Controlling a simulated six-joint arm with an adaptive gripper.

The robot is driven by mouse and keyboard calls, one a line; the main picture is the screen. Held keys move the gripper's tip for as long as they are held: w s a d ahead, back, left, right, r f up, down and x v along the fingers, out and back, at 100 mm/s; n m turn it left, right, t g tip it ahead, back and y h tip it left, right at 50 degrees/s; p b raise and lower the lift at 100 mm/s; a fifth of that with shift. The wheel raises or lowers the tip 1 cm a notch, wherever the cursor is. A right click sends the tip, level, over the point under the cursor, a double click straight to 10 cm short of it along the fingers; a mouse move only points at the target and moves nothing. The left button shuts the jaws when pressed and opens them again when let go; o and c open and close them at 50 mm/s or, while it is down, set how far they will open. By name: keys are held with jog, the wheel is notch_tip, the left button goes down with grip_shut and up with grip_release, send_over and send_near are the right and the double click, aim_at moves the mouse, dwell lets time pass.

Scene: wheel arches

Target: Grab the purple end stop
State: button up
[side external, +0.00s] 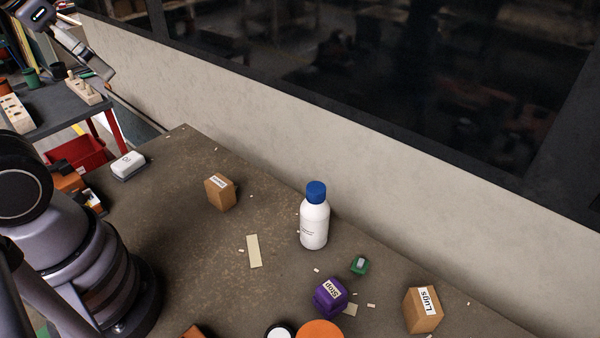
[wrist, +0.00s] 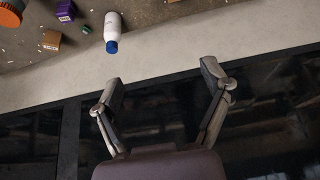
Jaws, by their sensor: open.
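The purple end stop (side external: 328,295) is a small block with a white "Stop" label on the brown table, right of centre in the side view.
A white bottle with blue cap (side external: 314,222) stands behind the purple block, and a small green block (side external: 359,264) is close by. A brown "Lugs" box (side external: 423,309) is to the right, an orange round thing (side external: 320,331) in front. A wall (side external: 330,160) borders the table.

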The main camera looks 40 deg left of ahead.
aim_at(340, 299)
notch_tip(340, 299, up, 4)
jog(key=w+d+n+g+h, duration=0.3)
jog(key=w+d+n+h, duration=0.25)
jog(key=d, duration=0.25)
jog(key=w+d+n+g+h, duration=0.4)
jog(key=d+h, duration=0.2)
jog(key=d, duration=0.2)
jog(key=w+d+n+g+h, duration=0.3)
jog(key=w+d+n+h, duration=0.15)
jog(key=d, duration=0.35)
jog(key=shift+n+h, duration=0.7)
jog(key=shift+h, duration=0.1)
jog(key=f, duration=2.7)
jog(key=d+f, duration=0.1)
jog(key=f, duration=1.3)
jog(key=shift+w, duration=0.4)
jog(key=x, duration=0.7)
jog(key=shift+w+d+f, duration=0.15)
jog(key=shift+f, duration=0.05)
jog(key=c, duration=1.3)
